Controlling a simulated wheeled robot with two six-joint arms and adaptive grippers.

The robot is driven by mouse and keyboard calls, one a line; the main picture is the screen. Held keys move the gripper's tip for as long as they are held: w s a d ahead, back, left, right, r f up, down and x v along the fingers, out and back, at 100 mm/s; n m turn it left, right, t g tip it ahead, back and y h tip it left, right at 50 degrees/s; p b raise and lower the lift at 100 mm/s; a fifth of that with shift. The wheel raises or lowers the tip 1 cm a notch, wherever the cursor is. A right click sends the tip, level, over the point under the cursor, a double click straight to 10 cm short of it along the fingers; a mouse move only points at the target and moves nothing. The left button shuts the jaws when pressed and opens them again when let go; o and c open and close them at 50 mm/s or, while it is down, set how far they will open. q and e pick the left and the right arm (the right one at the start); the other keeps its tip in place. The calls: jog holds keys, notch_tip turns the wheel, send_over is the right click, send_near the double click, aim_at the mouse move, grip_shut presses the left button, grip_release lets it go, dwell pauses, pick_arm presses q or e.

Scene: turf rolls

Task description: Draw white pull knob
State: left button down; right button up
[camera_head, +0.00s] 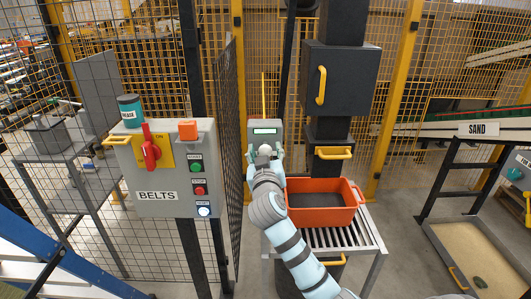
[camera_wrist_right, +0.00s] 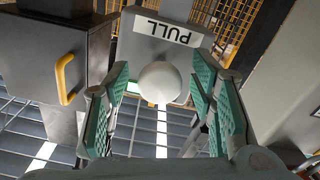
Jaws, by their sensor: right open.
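The white pull knob (camera_wrist_right: 160,82) is round and sits on the lower part of a grey box (camera_wrist_right: 145,45) with an upside-down "PULL" label (camera_wrist_right: 166,29). My right gripper (camera_wrist_right: 158,72) is open, with one green-padded finger on each side of the knob and a visible gap to each. In the head view my right gripper (camera_head: 264,157) is at the front of the grey box (camera_head: 265,129), largely hidden by its own wrist. My left gripper is not in view.
An orange bin (camera_head: 322,216) stands on a roller table (camera_head: 345,240) right of my arm. A dark cabinet (camera_head: 340,80) with yellow handles rises behind it. The "BELTS" control box (camera_head: 160,196) and mesh fence (camera_head: 228,150) are to the left.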

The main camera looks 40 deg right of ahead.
jog(key=shift+w, duration=0.15)
grip_shut()
jog(key=shift+v, duration=0.85)
grip_release()
jog(key=shift+s+a, duration=0.1)
jog(key=shift+s, duration=0.1)
